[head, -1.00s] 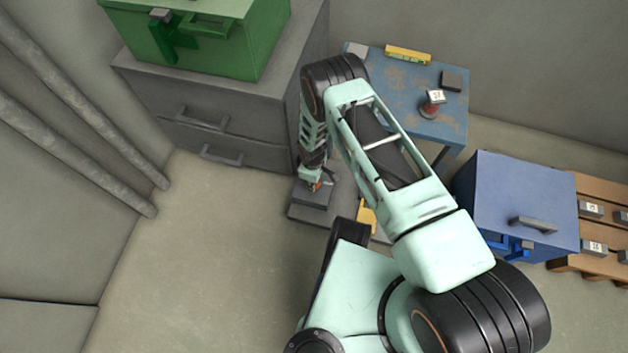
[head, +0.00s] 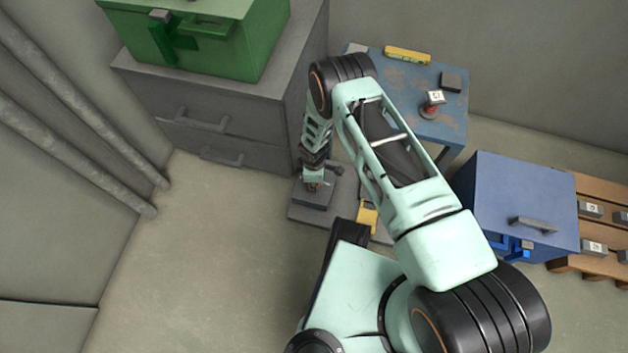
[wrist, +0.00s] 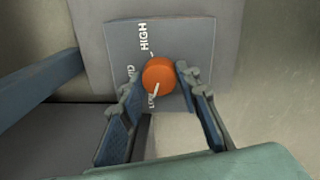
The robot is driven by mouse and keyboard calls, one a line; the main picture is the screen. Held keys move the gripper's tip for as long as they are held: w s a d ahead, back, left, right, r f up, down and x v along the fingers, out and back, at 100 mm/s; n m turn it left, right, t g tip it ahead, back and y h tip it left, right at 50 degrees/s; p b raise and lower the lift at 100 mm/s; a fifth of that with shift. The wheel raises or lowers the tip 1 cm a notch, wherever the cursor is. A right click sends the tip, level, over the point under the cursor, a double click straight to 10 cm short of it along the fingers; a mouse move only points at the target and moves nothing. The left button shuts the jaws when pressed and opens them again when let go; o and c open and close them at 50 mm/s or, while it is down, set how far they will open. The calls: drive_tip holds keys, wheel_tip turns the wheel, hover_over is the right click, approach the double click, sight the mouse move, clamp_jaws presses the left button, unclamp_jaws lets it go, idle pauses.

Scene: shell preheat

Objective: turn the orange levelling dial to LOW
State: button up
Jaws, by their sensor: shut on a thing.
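The orange levelling dial (wrist: 159,74) sits on a grey plate (wrist: 200,40) in the wrist view. White lettering on the plate reads HIGH above the dial. A MID label at left and a LOW label below are partly hidden by the dial and my left finger. The white pointer mark on the dial points down and slightly left, at the LOW label. My gripper (wrist: 160,77) has one finger on each side of the dial and is shut on it. In the head view my gripper (head: 312,186) is low over the grey pedestal (head: 309,212), mostly covering the dial.
A grey drawer cabinet (head: 222,118) with a green box (head: 215,45) stands just behind. A blue table (head: 440,128) and a blue box (head: 515,195) stand to the right. A yellow piece (head: 367,215) is beside the pedestal. The floor at left is clear.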

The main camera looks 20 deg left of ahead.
drive_tip(key=o, duration=1.2)
drive_tip(key=shift+c, duration=0.2)
drive_tip(key=shift+r, duration=0.1)
wheel_tip(320, 180, up, 12)
drive_tip(key=shift+s+d, duration=0.15)
drive_tip(key=shift+s, duration=0.3)
